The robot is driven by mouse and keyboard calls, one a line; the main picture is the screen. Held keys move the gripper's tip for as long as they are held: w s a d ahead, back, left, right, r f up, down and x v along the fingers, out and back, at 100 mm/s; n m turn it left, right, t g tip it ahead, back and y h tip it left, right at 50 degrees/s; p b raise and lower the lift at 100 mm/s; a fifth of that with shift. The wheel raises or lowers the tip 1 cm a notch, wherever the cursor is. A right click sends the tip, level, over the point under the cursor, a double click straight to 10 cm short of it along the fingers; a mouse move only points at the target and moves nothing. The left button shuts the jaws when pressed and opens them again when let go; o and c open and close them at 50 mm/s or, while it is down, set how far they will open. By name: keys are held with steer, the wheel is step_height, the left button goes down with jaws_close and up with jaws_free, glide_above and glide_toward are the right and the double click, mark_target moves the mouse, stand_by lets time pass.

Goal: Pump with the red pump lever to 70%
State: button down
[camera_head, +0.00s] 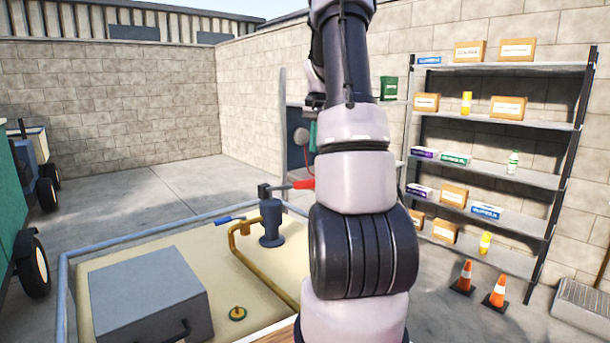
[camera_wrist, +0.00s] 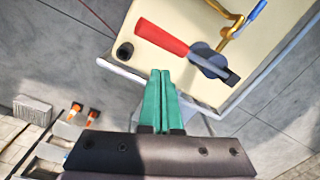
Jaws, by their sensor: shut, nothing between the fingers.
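The red pump lever (camera_head: 303,184) sticks out to the right from the top of the dark blue-grey pump (camera_head: 271,224); my arm hides what lies right behind it in the head view. In the wrist view the red lever (camera_wrist: 162,37) runs from the upper left to the pump head (camera_wrist: 208,62), and a dark stub points away on the other side. My gripper (camera_wrist: 160,74) has its green fingers together and empty. In that picture they lie just below the lever, with a gap between; the true distance is hard to tell. No percent reading shows.
The pump stands on a cream tank top (camera_head: 150,243) with a blue-grey rim, a yellow pipe (camera_head: 262,273), a blue handle (camera_head: 230,220) and a grey box (camera_head: 150,295). Shelves (camera_head: 490,133) and traffic cones (camera_head: 497,291) stand at right. Open concrete floor lies behind the tank.

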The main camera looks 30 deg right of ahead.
steer(key=a+r+n+t+h, duration=0.1)
steer(key=a+r+n, duration=0.4)
steer(key=n, duration=0.8)
steer(key=shift+s+a+r, duration=0.15)
steer(key=shift+s, duration=0.1)
glide_above(304, 181)
steer(key=w, duration=0.1)
steer(key=f, duration=1)
steer(key=shift+a+f, duration=0.25)
steer(key=shift+a, duration=0.1)
steer(key=f, duration=0.1)
steer(key=s+f, duration=0.1)
steer(key=shift+d+f, duration=0.3)
steer(key=shift+d, duration=0.1)
steer(key=shift+f, duration=0.25)
